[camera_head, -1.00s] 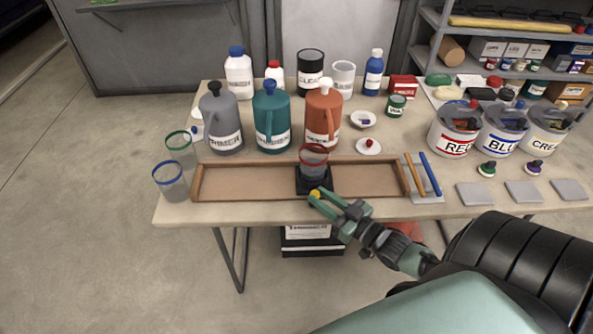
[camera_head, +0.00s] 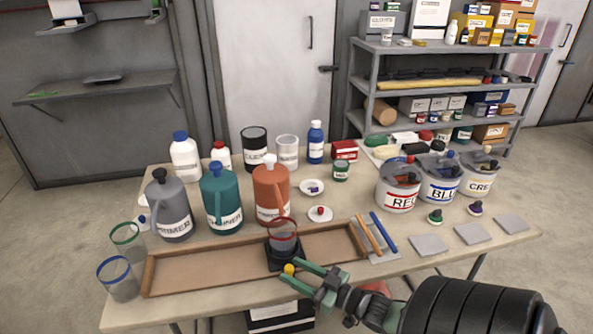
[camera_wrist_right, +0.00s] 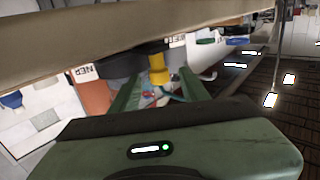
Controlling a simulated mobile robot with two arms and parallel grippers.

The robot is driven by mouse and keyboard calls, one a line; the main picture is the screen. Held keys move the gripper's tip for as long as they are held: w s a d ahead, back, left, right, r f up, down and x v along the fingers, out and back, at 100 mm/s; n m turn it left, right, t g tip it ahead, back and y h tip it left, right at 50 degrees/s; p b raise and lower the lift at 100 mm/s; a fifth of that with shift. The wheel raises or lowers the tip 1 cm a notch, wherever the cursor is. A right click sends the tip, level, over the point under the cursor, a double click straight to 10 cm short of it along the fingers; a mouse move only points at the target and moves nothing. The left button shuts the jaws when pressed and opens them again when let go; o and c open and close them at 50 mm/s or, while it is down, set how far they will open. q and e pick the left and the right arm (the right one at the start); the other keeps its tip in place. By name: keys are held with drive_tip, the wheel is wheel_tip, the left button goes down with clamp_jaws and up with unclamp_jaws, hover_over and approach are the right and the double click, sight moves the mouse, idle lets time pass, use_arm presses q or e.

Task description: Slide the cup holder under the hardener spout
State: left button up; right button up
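The black cup holder (camera_head: 277,259) sits in the long wooden tray (camera_head: 205,272), right of its middle. A clear cup with a red rim (camera_head: 283,240) stands upright in it. A yellow knob (camera_head: 289,269) sticks out at its front; it also shows in the right wrist view (camera_wrist_right: 158,68). My right gripper (camera_head: 296,273) is at the knob, its green fingers spread on either side of it. The orange jug (camera_head: 271,192), with a partly legible label, stands behind the tray, slightly left of the holder in the picture. Its spout is not clearly visible. My left gripper is out of view.
Grey (camera_head: 169,205) and teal (camera_head: 220,200) jugs stand left of the orange one. Two clear cups (camera_head: 122,285) stand by the tray's left end. Sticks (camera_head: 384,232) lie at its right end. Paint buckets (camera_head: 398,190) stand farther right. The tray floor beside the holder is clear.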

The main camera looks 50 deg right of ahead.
drive_tip(key=s+d, duration=0.1)
drive_tip(key=s, duration=0.6)
drive_tip(key=shift+s+d+b, duration=0.25)
drive_tip(key=shift+s+b, duration=0.05)
idle(0.5)
